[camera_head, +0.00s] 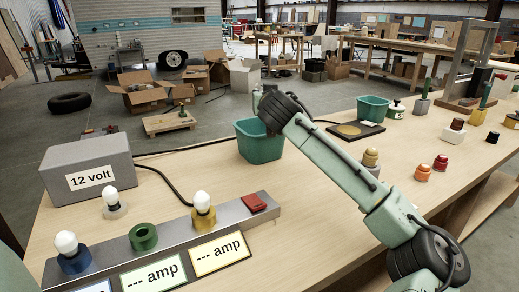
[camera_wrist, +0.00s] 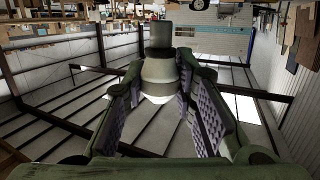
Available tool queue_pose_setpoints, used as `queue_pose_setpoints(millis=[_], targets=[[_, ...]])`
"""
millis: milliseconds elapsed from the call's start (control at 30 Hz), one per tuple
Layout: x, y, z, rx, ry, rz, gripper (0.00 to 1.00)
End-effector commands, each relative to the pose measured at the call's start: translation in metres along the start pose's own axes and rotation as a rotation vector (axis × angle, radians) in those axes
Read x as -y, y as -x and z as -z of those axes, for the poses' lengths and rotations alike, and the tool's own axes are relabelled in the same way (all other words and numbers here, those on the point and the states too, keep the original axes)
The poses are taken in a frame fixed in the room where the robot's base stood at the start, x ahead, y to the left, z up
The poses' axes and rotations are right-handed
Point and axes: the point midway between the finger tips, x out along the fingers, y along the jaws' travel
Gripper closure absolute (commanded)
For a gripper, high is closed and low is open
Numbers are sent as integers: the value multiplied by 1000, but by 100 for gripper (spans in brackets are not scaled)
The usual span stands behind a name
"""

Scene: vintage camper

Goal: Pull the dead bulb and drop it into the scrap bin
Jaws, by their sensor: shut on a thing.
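My gripper (camera_wrist: 160,80) is shut on a bulb (camera_wrist: 158,72), which has a pale grey body and a dark cylindrical end, in the wrist view. In the head view my gripper (camera_head: 260,97) is raised over the back of a teal bin (camera_head: 260,147); the held bulb is hard to make out there. On the metal strip (camera_head: 178,225), the green socket (camera_head: 143,237) is empty. White bulbs stand in the blue socket (camera_head: 75,258) and the yellow socket (camera_head: 204,216). Another white bulb (camera_head: 111,197) stands in a pale base behind the strip.
A grey "12 volt" box (camera_head: 88,170) stands at the left with a black cable. A second teal bin (camera_head: 372,107) and several coloured knobs stand further right. My arm crosses the bench's middle.

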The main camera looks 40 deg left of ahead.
Motion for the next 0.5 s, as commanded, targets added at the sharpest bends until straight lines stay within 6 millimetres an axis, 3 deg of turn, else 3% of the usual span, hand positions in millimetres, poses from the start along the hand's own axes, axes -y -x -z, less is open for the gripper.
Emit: queue_pose_setpoints(millis=[133,433,467,500], targets=[[0,-1,-9,-1,0,0,96],[0,-1,-10,0,0,0,96],[0,-1,-10,0,0,0,74],[0,-1,-10,0,0,0,71]])
